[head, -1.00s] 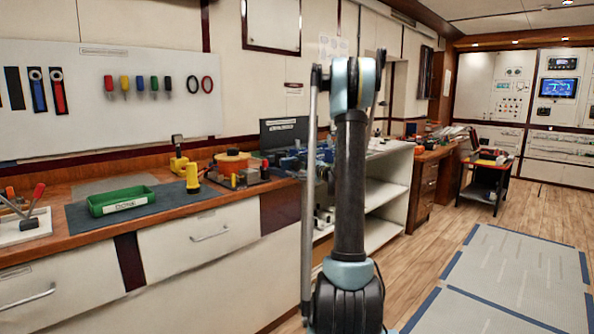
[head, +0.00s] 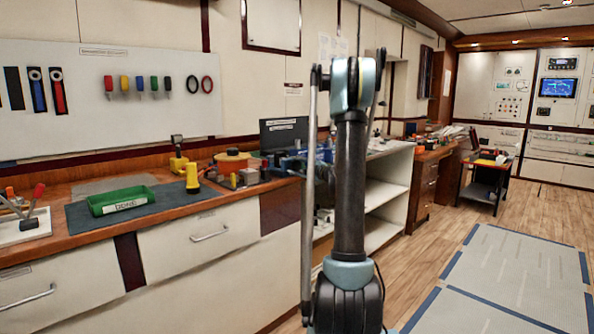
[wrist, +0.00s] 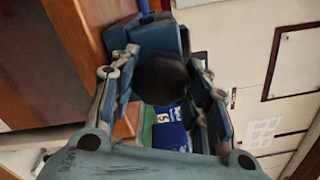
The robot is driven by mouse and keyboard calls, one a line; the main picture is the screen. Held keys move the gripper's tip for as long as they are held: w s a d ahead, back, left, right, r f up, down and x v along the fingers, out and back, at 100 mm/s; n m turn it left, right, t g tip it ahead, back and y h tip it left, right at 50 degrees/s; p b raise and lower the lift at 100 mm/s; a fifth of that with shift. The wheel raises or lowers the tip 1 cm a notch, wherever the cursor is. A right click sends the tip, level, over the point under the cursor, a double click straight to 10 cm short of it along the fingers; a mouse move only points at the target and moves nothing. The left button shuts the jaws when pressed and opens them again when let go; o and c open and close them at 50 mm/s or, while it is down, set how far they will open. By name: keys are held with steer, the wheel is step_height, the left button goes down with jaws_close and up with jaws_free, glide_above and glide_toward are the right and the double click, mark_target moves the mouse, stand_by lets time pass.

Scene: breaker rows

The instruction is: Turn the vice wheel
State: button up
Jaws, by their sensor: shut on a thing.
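In the wrist view, a dark round knob, which looks like the vice wheel (wrist: 160,78), sits between the two fingers of my gripper (wrist: 162,72). The fingers are shut on it from both sides. Blue metal, probably part of the vice (wrist: 158,38), shows just beyond the knob. In the head view, the blue vice (head: 290,160) stands at the right end of the bench, partly hidden behind my arm. My gripper is mostly hidden behind my own arm there, and its hold on the wheel cannot be made out.
The wooden bench (head: 80,247) holds a green tray (head: 121,200) labelled DONE, a yellow torch (head: 192,178) and an orange round item (head: 233,160). White open shelves (head: 385,200) stand right of my arm.

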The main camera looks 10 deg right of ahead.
steer(key=shift+s+a+f, duration=0.1)
steer(key=o, duration=1.1)
steer(key=v, duration=1.2)
